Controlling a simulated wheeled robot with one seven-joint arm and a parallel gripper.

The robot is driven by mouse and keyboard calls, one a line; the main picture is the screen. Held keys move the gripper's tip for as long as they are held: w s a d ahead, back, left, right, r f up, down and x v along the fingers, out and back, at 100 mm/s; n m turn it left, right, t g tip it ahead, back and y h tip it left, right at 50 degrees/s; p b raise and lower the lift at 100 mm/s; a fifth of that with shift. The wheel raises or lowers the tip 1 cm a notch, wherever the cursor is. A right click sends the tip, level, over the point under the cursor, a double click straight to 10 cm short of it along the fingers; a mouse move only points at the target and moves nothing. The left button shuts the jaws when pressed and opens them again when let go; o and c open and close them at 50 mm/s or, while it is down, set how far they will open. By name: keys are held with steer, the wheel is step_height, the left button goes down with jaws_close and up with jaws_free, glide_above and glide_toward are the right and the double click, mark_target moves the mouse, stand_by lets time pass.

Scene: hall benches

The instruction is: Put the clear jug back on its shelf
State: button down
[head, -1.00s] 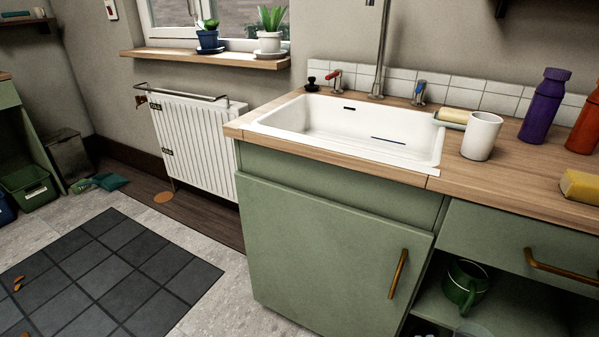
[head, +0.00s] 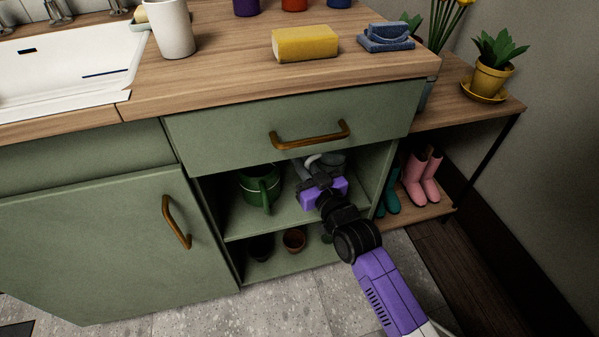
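An open green cabinet under the counter has an upper shelf (head: 283,220). My gripper (head: 310,168) reaches into this opening from the front right, just above the upper shelf. A pale grey, see-through shape, probably the clear jug (head: 332,160), is at the gripper's far end below the drawer. My wrist and the cabinet's shadow hide much of it. I cannot tell whether the fingers are closed on it, or whether it touches the shelf. A green watering can (head: 259,188) stands on the same shelf, left of my gripper.
A closed drawer (head: 290,130) with a brass handle (head: 310,135) hangs just above my gripper. Small pots (head: 294,240) stand on the lower shelf. The counter holds a white cup (head: 170,30), yellow sponge (head: 305,44) and blue cloths (head: 386,38). Pink boots (head: 422,177) stand at the right.

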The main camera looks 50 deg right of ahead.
steer(key=f+b, duration=0.1)
steer(key=f, duration=0.1)
steer(key=w+f+b, duration=0.1)
steer(key=shift+w+d+f+b, duration=0.1)
steer(key=shift+d+f+b, duration=0.05)
steer(key=shift+f+b, duration=0.2)
steer(key=shift+r, duration=0.1)
steer(key=c, duration=1.5)
jaws_free()
steer(key=shift+o, duration=0.2)
